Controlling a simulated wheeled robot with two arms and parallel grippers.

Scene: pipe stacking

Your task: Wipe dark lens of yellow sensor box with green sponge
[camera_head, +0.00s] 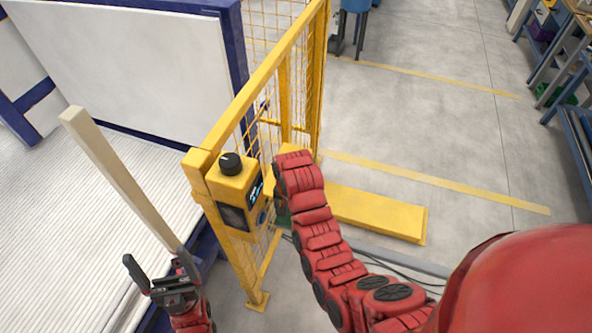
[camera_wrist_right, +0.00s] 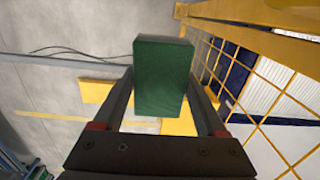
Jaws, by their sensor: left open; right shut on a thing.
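The yellow sensor box (camera_head: 236,193) is mounted on the yellow fence post. It has a black knob on top, a dark lens (camera_head: 233,218) low on its front face and a small lit display (camera_head: 256,190) on its side. My right gripper (camera_wrist_right: 160,100) is shut on the green sponge (camera_wrist_right: 163,77), held between its two fingers. In the head view only a sliver of the green sponge (camera_head: 283,217) shows beside my right arm, to the right of the box; the fingers are hidden there. My left gripper (camera_head: 158,273) is open and empty, below and left of the box.
The yellow mesh fence (camera_head: 268,90) runs back from the box and also shows in the right wrist view (camera_wrist_right: 260,90). A beige post (camera_head: 120,178) stands behind my left gripper. A yellow floor piece (camera_head: 375,212) and dark cables lie to the right. Open grey floor lies beyond.

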